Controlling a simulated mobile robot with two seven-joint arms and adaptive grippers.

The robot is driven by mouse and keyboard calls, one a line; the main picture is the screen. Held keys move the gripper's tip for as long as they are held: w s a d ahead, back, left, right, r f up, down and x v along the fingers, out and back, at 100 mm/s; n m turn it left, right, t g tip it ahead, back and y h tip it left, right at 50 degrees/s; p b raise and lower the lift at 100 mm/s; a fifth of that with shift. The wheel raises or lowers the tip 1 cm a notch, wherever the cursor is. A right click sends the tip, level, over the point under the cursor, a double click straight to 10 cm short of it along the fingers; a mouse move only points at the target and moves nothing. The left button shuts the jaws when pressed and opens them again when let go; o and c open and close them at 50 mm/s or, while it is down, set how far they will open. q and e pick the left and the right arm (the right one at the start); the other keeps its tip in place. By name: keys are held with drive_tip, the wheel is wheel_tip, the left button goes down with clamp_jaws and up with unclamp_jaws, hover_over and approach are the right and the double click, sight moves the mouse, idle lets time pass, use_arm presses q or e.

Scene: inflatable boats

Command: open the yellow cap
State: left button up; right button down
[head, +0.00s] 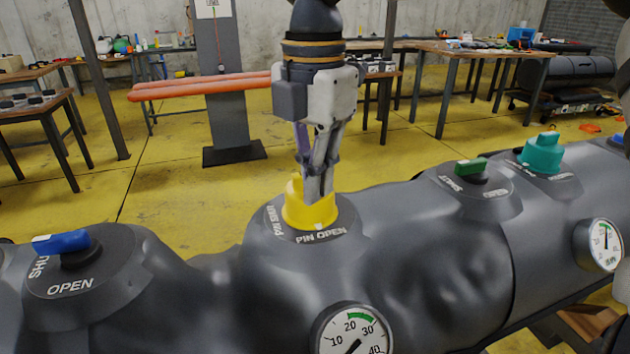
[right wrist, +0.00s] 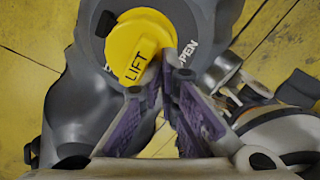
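The yellow cap (head: 308,213) sits on a dark collar marked "PIN OPEN" on top of the grey inflatable boat's tube (head: 270,270). It has a raised ridge. In the right wrist view the cap (right wrist: 140,50) shows the word "LIFT". My right gripper (head: 312,185) points down at the cap from above, its fingertips right at the ridge. In the right wrist view its two fingers (right wrist: 160,88) stand apart with purple inner pads, tips at the cap's lower edge. Whether they touch the ridge cannot be told. My left gripper is not in view.
A blue-handled valve (head: 62,242) sits left on the tube; green (head: 471,166) and teal (head: 541,150) ones sit right. A pressure gauge (head: 353,335) stands in front of the cap, another (head: 600,244) far right. Tables and a grey post (head: 226,90) stand behind.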

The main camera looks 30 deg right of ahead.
drive_tip(key=shift+w+d+r, duration=0.2)
drive_tip(key=shift+w, duration=0.35)
drive_tip(key=shift+w+d+r, duration=0.15)
drive_tip(key=shift+w, duration=0.35)
drive_tip(key=shift+w+d+r, duration=0.15)
drive_tip(key=shift+w+r, duration=0.2)
drive_tip(key=shift+w, duration=0.4)
drive_tip(key=shift+s, duration=0.1)
drive_tip(key=shift+s+r, duration=0.65)
drive_tip(key=shift+r, duration=0.35)
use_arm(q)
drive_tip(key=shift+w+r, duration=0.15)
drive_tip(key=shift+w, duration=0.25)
use_arm(e)
drive_tip(key=s+r, duration=0.1)
drive_tip(key=s, duration=0.1)
drive_tip(key=s+a+r, duration=0.1)
drive_tip(key=s+r, duration=0.1)
drive_tip(key=shift+a+r, duration=0.15)
drive_tip(key=shift+r, duration=0.1)
